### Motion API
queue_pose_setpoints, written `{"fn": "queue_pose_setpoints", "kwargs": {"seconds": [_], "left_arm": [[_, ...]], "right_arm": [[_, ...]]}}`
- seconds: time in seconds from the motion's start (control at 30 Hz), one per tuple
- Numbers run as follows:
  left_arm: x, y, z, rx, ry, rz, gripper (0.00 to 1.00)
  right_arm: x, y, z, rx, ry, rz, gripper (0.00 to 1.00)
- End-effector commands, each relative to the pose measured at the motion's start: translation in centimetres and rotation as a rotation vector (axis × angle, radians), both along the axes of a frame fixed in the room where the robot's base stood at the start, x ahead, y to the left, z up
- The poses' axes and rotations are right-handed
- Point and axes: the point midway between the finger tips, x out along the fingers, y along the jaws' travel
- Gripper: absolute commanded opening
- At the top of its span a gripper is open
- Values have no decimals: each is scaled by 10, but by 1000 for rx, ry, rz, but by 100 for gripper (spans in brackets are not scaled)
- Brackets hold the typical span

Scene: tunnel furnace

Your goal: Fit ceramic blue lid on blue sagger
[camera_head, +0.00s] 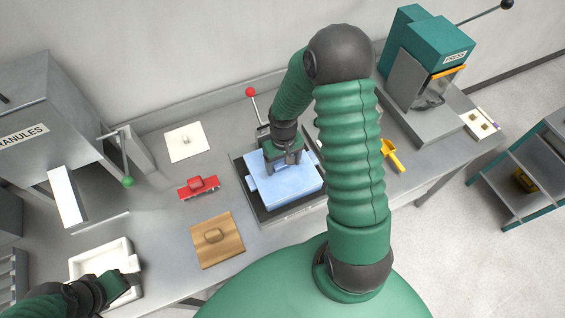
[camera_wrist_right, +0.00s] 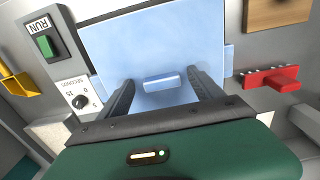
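The light blue lid (camera_head: 285,190) is a flat slab with a small bar handle, and it also fills the middle of the right wrist view (camera_wrist_right: 150,40). It appears to lie on the blue sagger, whose side lug (camera_wrist_right: 229,58) juts out beside it; whether it is fully seated I cannot tell. My right gripper (camera_head: 284,168) is over the lid. In the wrist view its fingers (camera_wrist_right: 163,98) are apart on either side of the handle (camera_wrist_right: 161,83), with gaps to it. My left gripper (camera_head: 128,284) is by the white tray, its fingers unclear.
The sagger stands on a dark-framed machine (camera_head: 262,218) with a RUN button (camera_wrist_right: 45,45) and dial. Nearby are a red handled piece (camera_head: 198,187), a wooden lid (camera_head: 217,247), a white plate (camera_head: 186,142), a white tray (camera_head: 100,258) and a yellow scoop (camera_head: 392,156). A teal press (camera_head: 425,50) stands right.

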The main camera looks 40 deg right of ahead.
Motion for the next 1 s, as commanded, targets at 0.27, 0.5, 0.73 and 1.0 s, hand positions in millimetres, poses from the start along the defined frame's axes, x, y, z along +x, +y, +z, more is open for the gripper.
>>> {"fn": "queue_pose_setpoints", "kwargs": {"seconds": [0.27,0.5,0.73,1.0], "left_arm": [[0,0,0,0,0,0,67],[0,0,-5,0,0,0,67],[0,0,-12,0,0,0,67],[0,0,-17,0,0,0,67]], "right_arm": [[0,0,0,0,1,0,76],[1,-1,37,-4,-5,-1,76],[2,-3,105,-3,-6,-1,76],[2,-3,159,1,0,1,76]]}}
